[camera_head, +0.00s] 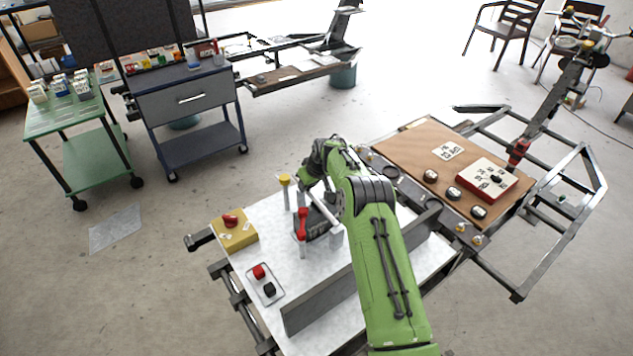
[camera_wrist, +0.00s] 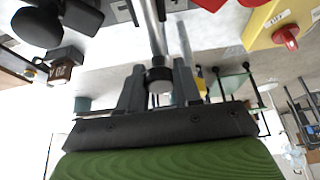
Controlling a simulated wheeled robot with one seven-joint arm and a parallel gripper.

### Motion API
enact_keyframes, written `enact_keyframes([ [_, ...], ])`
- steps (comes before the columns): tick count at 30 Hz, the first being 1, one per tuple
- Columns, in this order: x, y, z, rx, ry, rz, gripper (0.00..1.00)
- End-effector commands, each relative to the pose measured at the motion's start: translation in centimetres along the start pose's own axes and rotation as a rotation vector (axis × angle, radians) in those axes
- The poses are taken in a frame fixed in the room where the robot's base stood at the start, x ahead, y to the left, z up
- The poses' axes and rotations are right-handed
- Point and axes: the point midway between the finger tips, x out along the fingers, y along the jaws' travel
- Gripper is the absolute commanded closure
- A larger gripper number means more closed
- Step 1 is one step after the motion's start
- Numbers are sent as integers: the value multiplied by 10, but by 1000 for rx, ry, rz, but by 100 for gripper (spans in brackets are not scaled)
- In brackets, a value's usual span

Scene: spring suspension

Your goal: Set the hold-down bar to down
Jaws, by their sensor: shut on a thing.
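The hold-down bar (camera_head: 321,209) is a pale metal rod above the white bench plate in the head view, sloping down to the right. In the wrist view the bar (camera_wrist: 153,30) runs from the top edge to a dark collar between my fingers. My gripper (camera_wrist: 158,75) is shut on the bar's end at that collar. The arm also hides part of the bar's surroundings. I cannot tell whether the bar touches what lies below it.
A red-handled lever (camera_head: 302,222) and a yellow-topped post (camera_head: 285,181) stand close to the bar. A yellow box with a red knob (camera_head: 239,236) and a button panel (camera_head: 266,283) lie at the left. A long grey rail (camera_head: 320,301) crosses the plate in front.

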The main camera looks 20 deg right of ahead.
Motion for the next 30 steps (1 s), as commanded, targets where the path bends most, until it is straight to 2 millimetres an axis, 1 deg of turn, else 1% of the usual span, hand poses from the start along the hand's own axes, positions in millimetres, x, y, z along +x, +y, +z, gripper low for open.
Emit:
enact_keyframes([
  [1, 6, 0, -2, -2, 12, 2, 100],
  [7, 15, 0, -1, -3, 13, 2, 100],
  [24, 18, -1, -1, -5, 15, 1, 100],
  [25, 18, -1, -1, -5, 15, 1, 64],
  [28, 18, -1, 0, -4, 12, 0, 48],
  [29, 18, -1, 0, -4, 11, 0, 45],
  [30, 18, -1, 0, -4, 10, 0, 45],
])
